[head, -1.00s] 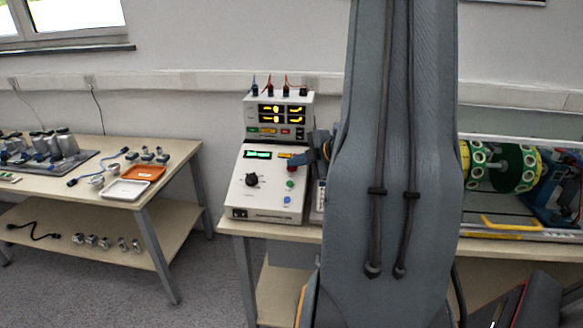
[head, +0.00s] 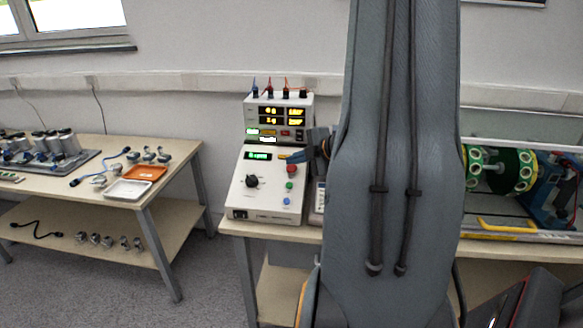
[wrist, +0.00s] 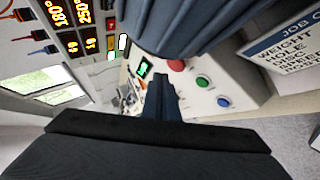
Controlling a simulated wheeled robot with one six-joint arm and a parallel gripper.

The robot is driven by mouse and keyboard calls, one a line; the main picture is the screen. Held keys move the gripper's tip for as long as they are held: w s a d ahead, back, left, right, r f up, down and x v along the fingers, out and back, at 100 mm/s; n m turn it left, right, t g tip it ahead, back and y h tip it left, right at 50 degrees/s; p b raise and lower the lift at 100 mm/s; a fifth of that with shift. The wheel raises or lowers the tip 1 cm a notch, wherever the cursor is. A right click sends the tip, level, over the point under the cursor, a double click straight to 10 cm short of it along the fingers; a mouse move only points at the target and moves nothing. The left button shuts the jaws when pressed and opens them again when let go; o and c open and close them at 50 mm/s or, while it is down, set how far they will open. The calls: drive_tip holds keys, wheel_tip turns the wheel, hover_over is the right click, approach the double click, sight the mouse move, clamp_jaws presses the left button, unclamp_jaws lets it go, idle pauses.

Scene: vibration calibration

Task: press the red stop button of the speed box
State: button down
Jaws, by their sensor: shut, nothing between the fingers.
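The speed box (head: 262,205) is a white box with a sloped face, a black knob (head: 252,181) and a small green display (head: 258,156). Its red stop button (head: 292,169) is the top one in a column above a green and a blue button. In the wrist view the shut fingers (wrist: 160,95) point at the box face, left of the red button (wrist: 176,65). The button's top edge is partly covered there by a dark blue part.
A meter unit (head: 278,118) with lit displays and cables stands behind the box. A drum rig (head: 500,170) with a yellow handle is at the right. A left table (head: 95,182) holds trays and metal parts. My arm hides the middle of the bench.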

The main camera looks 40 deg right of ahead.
drive_tip(key=r+p, duration=0.1)
drive_tip(key=a+r+p, duration=0.1)
drive_tip(key=s+r, duration=0.1)
drive_tip(key=r, duration=0.1)
drive_tip(key=shift+s+a+p, duration=0.1)
drive_tip(key=shift+a+p, duration=0.1)
drive_tip(key=shift+p, duration=0.2)
drive_tip(key=shift+f, duration=0.1)
idle(0.4)
drive_tip(key=w+a+m+g+h, duration=0.1)
drive_tip(key=a+m+g+h, duration=0.25)
drive_tip(key=a+m, duration=0.65)
drive_tip(key=s+a+f+m+g+y, duration=0.1)
drive_tip(key=s+a+m+g, duration=0.1)
drive_tip(key=s+a, duration=0.5)
drive_tip(key=s+a+f+m+g+y, duration=0.1)
drive_tip(key=s+a+m+g, duration=0.2)
drive_tip(key=s+a, duration=0.5)
drive_tip(key=a+g, duration=0.1)
drive_tip(key=a, duration=0.6)
drive_tip(key=shift+s+a+f+m+g+y, duration=0.15)
drive_tip(key=shift+a+f+m+g+y, duration=0.15)
drive_tip(key=shift+a+f+g+y, duration=0.05)
drive_tip(key=c, duration=2.5)
unclamp_jaws()
